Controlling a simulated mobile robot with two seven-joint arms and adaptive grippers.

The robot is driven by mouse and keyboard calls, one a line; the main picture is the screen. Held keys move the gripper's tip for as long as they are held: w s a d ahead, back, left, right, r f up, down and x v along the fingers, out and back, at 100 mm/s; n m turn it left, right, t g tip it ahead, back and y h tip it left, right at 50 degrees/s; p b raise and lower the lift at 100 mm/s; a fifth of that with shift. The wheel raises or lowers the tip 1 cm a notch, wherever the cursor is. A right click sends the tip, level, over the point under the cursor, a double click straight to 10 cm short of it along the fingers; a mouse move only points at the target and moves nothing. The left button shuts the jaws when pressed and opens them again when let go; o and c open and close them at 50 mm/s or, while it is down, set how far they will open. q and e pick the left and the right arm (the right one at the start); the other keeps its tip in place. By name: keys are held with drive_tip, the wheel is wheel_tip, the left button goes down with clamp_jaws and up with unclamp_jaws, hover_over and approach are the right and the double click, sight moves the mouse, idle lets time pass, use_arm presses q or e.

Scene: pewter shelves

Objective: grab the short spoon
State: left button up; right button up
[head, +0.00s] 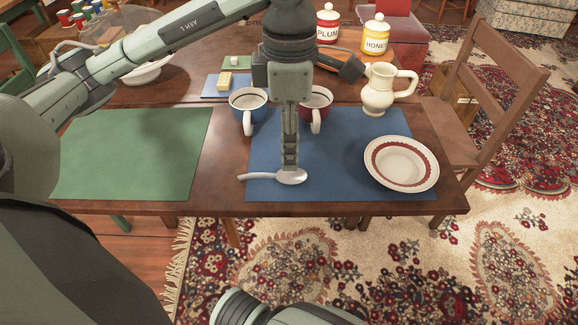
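A short silver spoon (292,177) lies at the front of the table, its bowl on the blue placemat (345,185) and its handle pointing left toward the bare wood. My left gripper (290,164) points straight down over the spoon, with its fingertips at or just above the bowl. The fingers show edge-on, one in front of the other, so I cannot tell whether they are open or touch the spoon. My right gripper is out of view.
A blue mug (247,111) and a red mug (317,107) stand close behind the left gripper. A cream plate (401,163) and a cream pitcher (380,91) are to the right. A green placemat (130,155) lies empty at left. A wooden chair (485,110) stands at the right.

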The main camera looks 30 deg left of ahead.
sight(289, 176)
use_arm(q)
drive_tip(key=f, duration=0.6)
drive_tip(key=shift+s+d+f, duration=0.1)
drive_tip(key=shift+s+f, duration=0.15)
drive_tip(key=c, duration=1.3)
